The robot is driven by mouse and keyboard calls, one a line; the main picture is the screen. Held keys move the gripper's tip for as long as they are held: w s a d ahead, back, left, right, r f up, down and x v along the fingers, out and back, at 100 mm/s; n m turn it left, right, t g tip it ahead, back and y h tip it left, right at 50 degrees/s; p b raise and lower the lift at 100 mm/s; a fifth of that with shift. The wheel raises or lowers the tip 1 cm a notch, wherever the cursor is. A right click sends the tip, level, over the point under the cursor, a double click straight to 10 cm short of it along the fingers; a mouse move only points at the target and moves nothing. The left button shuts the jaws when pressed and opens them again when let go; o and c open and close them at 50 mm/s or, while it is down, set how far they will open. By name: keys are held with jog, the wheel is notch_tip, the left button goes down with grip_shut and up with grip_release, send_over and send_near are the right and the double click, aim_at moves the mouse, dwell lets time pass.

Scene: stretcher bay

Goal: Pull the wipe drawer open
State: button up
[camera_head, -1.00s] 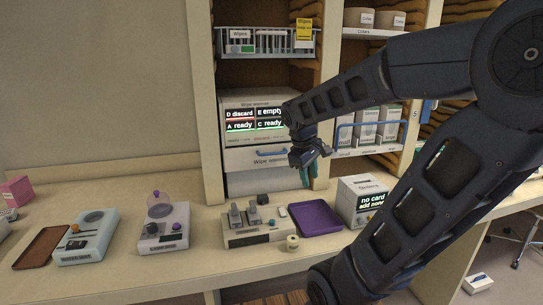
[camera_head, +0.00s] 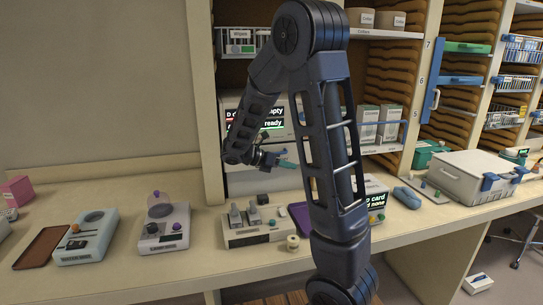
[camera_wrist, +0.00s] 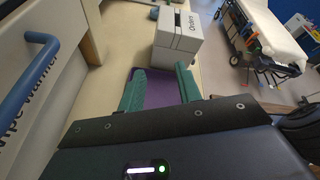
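The white wipe warmer (camera_head: 228,102) stands in the cabinet bay, its screen partly hidden behind my arm. In the wrist view, the drawer front (camera_wrist: 40,102) labelled "Wipe warmer" fills the left side, with its blue bar handle (camera_wrist: 27,76) standing out from it. The drawer looks shut. My gripper (camera_head: 283,162) is in front of the warmer's lower part, by the drawer. In the wrist view its teal fingers (camera_wrist: 160,88) are apart with nothing between them. The handle lies left of the fingers, outside them. Whether anything touches it cannot be told.
A purple tray (camera_wrist: 160,97) lies on the counter below the gripper, beside a white box (camera_wrist: 178,42) with a screen. A device with grey uprights (camera_head: 258,235) and a small roll (camera_head: 293,242) stand in front of the warmer. The counter's front strip is mostly clear.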

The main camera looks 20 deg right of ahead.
jog(key=w+a+f+n+t+h, duration=0.3)
jog(key=w+a+n+t+h, duration=0.35)
jog(key=w+a+n, duration=0.45)
jog(key=shift+t+y, duration=0.35)
jog(key=shift+y, duration=0.1)
jog(key=x, duration=0.9)
jog(key=shift+s+d+r, duration=0.1)
jog(key=shift+s+d, duration=0.2)
jog(key=shift+s, duration=0.05)
grip_shut()
